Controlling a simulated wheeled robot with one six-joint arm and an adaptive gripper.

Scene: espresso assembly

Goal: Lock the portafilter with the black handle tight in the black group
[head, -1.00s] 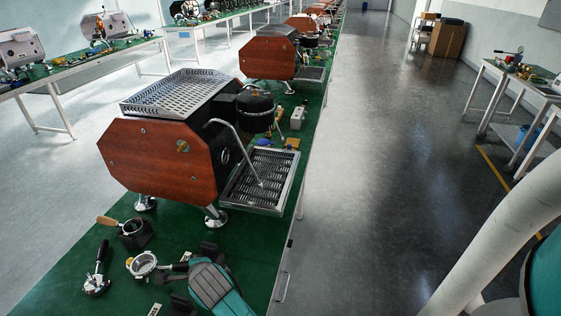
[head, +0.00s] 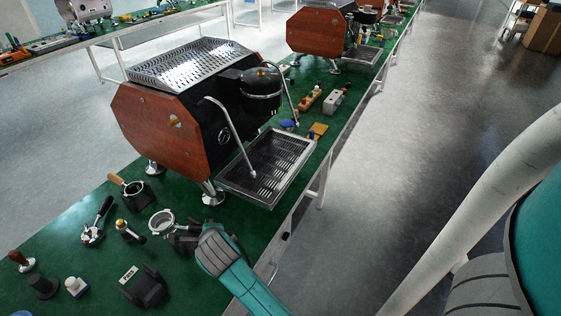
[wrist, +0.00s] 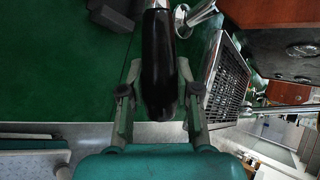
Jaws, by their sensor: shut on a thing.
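My gripper (wrist: 158,95) is shut on the black handle (wrist: 158,65) of a portafilter, with one finger on each side. In the head view the portafilter's silver basket (head: 162,222) points left from my gripper (head: 190,241), over the green mat in front of the espresso machine (head: 160,135). The basket appears raised and is apart from the machine. The black group (head: 260,90) is on the machine's right side, above the drip tray (head: 268,165). The basket is out of sight in the wrist view.
A wooden-handled portafilter (head: 130,188), another dark-handled one (head: 97,222), a tamper-like tool (head: 128,231) and a black stand (head: 145,285) are on the green mat (head: 85,205). A steam wand (head: 232,135) curves down before the machine.

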